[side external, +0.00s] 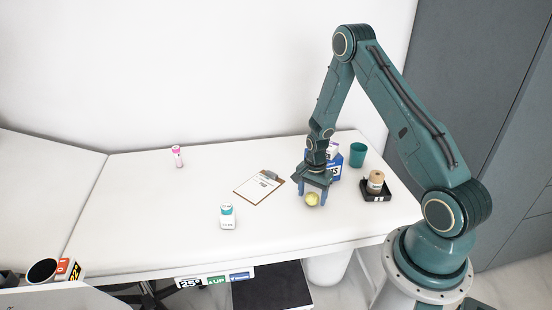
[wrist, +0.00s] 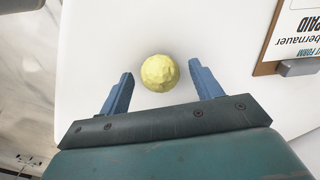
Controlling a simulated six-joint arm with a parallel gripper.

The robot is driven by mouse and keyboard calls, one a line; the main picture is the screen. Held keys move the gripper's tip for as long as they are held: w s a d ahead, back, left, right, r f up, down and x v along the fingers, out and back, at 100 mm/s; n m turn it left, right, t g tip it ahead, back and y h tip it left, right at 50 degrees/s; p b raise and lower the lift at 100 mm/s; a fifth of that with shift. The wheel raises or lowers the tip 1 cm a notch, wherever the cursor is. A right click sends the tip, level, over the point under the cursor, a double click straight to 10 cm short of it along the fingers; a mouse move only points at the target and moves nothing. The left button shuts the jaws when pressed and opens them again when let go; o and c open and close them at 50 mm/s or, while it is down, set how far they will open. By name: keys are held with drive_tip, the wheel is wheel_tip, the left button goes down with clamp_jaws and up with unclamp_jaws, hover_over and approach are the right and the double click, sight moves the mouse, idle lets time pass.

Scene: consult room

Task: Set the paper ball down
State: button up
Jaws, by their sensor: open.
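The paper ball (side external: 312,199) is a small crumpled yellow ball on the white table top (side external: 150,215). In the wrist view the ball (wrist: 160,73) lies midway between and a little beyond the two blue fingertips, with a clear gap on each side. My gripper (side external: 313,196) is open and low over the table at the ball. In the wrist view my gripper (wrist: 161,76) holds nothing. The side view does not show clearly how high the fingertips are above the table.
A clipboard (side external: 259,187) lies left of my gripper. A blue box (side external: 336,166) stands close behind it, with a green cup (side external: 357,155) beyond. A black tray (side external: 376,197) with a jar (side external: 375,182) is to the right. A white-and-teal container (side external: 228,216) is front left; a pink bottle (side external: 178,157) is farther back.

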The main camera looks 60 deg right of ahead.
wheel_tip(320, 180, up, 11)
idle(0.7)
drive_tip(key=shift+r, duration=0.1)
idle(0.4)
wheel_tip(320, 180, up, 11)
drive_tip(key=n+t, duration=0.1)
drive_tip(key=n, duration=0.3)
hover_over(312, 195)
drive_tip(key=a, duration=0.6)
drive_tip(key=s+a+r+n+t, duration=0.25)
drive_tip(key=a+r+n, duration=0.3)
drive_tip(key=r, duration=0.35)
drive_tip(key=s+a+r+n+t, duration=0.1)
drive_tip(key=s+a+r+n, duration=0.3)
drive_tip(key=s, duration=0.3)
drive_tip(key=s+a+r+n+t, duration=0.1)
drive_tip(key=s+a+r+n, duration=0.3)
drive_tip(key=s, duration=0.4)
drive_tip(key=shift+s+a+r, duration=0.2)
drive_tip(key=shift+a, duration=0.35)
